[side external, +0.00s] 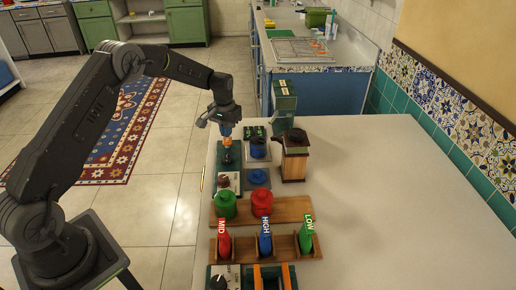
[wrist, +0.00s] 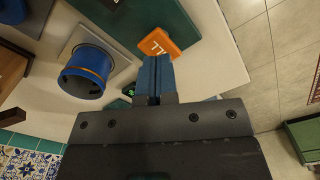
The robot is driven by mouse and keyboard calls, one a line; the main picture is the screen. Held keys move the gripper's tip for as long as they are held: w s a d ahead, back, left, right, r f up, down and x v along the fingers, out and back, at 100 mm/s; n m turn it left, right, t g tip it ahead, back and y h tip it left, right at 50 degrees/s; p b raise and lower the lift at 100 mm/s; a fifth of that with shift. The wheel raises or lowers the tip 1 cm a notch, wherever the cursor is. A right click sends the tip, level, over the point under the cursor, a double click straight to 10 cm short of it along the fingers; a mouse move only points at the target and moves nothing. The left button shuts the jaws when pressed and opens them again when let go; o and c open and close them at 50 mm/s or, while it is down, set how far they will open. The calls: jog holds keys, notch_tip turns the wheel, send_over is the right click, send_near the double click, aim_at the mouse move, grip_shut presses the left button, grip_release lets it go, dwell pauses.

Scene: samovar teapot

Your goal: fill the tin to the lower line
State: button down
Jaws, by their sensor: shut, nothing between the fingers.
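The blue tin (wrist: 85,74) stands on a grey plate (wrist: 110,45) at the left of the wrist view, with an orange line around it. It also shows in the side view (side external: 258,148). I cannot tell the level inside it. An orange tag (wrist: 162,40) with white letters, partly readable as "LL", lies just beyond my fingertips in the wrist view. My gripper (wrist: 154,90) is shut and empty, pointing down beside the tag. In the side view my gripper (side external: 226,123) is above the dark green base (side external: 235,153), left of the tin.
A wooden vessel with a dark top (side external: 294,160) stands right of the tin, with a green box (side external: 284,95) behind it. The table's right side is clear.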

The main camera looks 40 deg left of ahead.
jog(key=shift+f, duration=0.15)
jog(key=shift+f, duration=1.25)
dwell(3.3)
dwell(1.2)
jog(key=shift+r, duration=2.5)
